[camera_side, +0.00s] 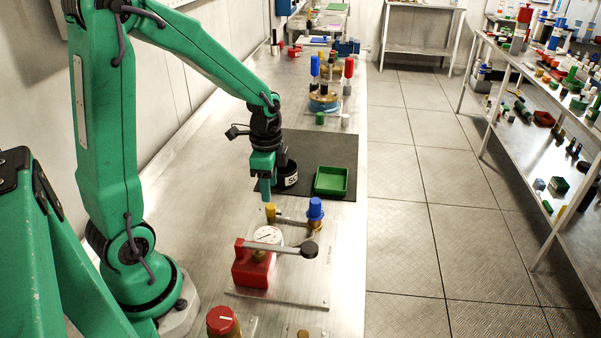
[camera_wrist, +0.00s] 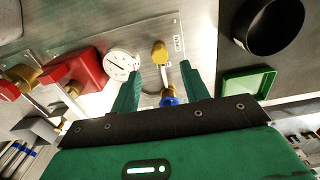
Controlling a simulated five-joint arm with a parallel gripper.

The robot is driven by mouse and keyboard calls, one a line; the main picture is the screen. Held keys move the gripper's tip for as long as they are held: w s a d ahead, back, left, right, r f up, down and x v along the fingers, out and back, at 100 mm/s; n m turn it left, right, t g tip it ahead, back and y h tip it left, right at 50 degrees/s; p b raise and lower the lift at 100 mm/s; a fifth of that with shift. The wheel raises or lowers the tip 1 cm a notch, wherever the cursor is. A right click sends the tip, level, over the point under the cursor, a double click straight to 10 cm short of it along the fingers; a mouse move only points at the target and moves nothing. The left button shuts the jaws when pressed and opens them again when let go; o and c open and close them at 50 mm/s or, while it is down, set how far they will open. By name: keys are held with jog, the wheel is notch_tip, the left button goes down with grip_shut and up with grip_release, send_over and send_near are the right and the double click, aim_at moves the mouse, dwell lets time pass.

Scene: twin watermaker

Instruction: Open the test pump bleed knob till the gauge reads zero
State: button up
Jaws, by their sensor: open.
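The test pump is a red block (camera_side: 252,268) with a lever ending in a dark knob (camera_side: 309,249), on a metal plate. Its white round gauge (camera_side: 267,236) also shows in the wrist view (camera_wrist: 122,64); its reading is too small to tell. Beside the gauge stand a small yellow knob (camera_side: 270,211) and a larger blue knob (camera_side: 315,208) on brass fittings. I cannot tell which is the bleed knob. My gripper (camera_side: 265,196) points down just above the yellow knob, apart from it. In the wrist view the yellow knob (camera_wrist: 159,50) shows between and beyond the open, empty fingers.
A dark mat behind the pump holds a black cup (camera_side: 286,176) and a green tray (camera_side: 331,181). A red-topped knob (camera_side: 222,320) stands in front. Blue and red valves (camera_side: 322,98) stand farther back. The wall bounds the bench on the left.

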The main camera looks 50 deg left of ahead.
aim_at(270, 206)
jog(key=shift+f, duration=2.95)
jog(key=c, duration=1)
